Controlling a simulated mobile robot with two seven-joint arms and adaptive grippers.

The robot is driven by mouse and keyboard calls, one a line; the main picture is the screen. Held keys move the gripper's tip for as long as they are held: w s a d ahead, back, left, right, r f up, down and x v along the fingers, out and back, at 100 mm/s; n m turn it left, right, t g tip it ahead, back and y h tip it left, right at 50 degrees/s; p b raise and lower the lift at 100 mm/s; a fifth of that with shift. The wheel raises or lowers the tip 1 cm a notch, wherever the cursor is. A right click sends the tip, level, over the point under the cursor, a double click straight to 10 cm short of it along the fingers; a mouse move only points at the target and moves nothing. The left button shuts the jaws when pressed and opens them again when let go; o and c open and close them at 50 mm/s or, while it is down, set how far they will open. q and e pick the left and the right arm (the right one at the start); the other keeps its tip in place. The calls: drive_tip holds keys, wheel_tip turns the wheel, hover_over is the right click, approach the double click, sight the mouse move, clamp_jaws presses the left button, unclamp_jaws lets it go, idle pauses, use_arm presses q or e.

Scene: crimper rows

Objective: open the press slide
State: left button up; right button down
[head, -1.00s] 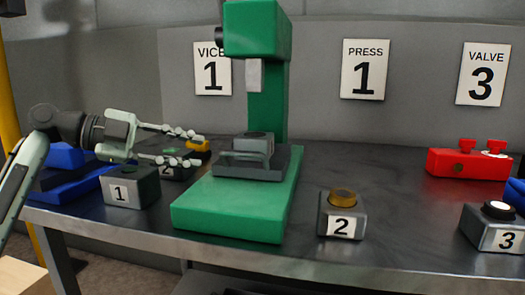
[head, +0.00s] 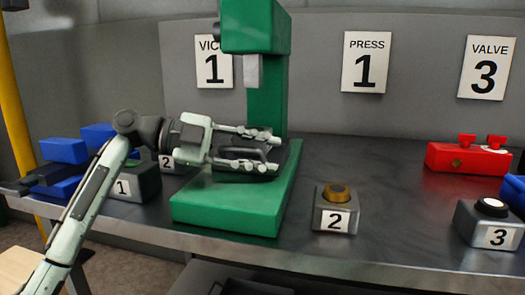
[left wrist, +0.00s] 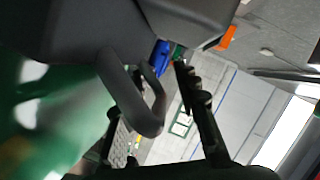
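The green press (head: 240,205) stands on the metal bench, with its column and head rising above the base. Its dark slide (head: 290,155) sits on the base under the ram and is partly hidden by my left gripper (head: 265,149). The gripper reaches in from the left with its fingers apart, one on the far side of the slide's handle and one on the near side. In the left wrist view the grey looped handle (left wrist: 135,100) shows close up beside a dark finger (left wrist: 200,105). I cannot tell whether the fingers touch it. My right gripper is not in view.
Button box 1 (head: 140,186) and another box marked 2 (head: 170,163) stand left of the press. Box 2 with an amber button (head: 336,212) is to its right. A red valve block (head: 470,160) and box 3 (head: 490,225) are farther right. The bench between is clear.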

use_arm(q)
clamp_jaws()
idle(0.6)
